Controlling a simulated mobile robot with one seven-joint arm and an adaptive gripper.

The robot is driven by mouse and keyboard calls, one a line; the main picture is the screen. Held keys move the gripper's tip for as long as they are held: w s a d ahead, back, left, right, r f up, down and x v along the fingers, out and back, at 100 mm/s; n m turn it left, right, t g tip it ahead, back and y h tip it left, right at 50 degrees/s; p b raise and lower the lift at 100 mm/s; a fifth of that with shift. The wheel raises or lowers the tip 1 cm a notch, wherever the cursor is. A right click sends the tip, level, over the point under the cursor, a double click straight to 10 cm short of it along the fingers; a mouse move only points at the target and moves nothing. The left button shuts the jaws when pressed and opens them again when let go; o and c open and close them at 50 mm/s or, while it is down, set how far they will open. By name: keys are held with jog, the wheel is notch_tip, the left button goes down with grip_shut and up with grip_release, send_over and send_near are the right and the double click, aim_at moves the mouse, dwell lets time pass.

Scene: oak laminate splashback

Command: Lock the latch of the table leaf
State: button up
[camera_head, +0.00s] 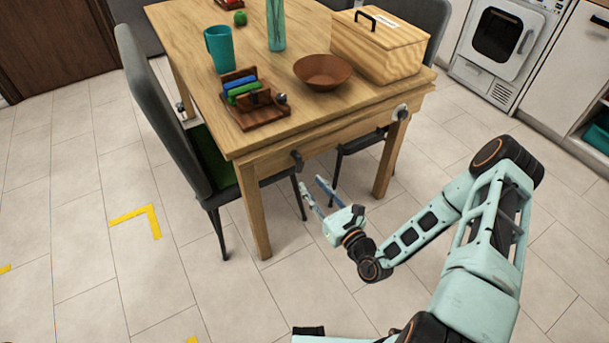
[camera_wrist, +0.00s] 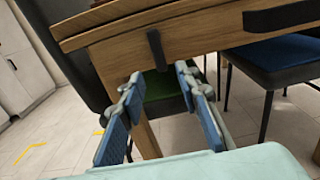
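The wooden table (camera_head: 200,30) stands ahead of my arm, with a layered edge at its near end. A small dark latch-like piece (camera_head: 297,160) sits on this end below the top, near the left corner. In the wrist view a dark upright piece (camera_wrist: 157,50) on the table's edge looks like the same one. A second dark fitting with a pale part (camera_head: 400,113) is near the right corner. My gripper (camera_head: 313,186) is open and empty, below and slightly right of the left piece, apart from it. Its blue-padded fingers (camera_wrist: 160,82) are spread in the wrist view.
On the table are a wooden box (camera_head: 380,50), brown bowl (camera_head: 322,72), teal mug (camera_head: 219,48), glass vase (camera_head: 276,25) and small wooden rack (camera_head: 253,115). A grey chair (camera_head: 160,110) stands at the left. A blue-seated chair (camera_wrist: 280,60) is at the wrist view's right. Front floor is clear.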

jog(key=v, duration=0.4)
dwell(0.5)
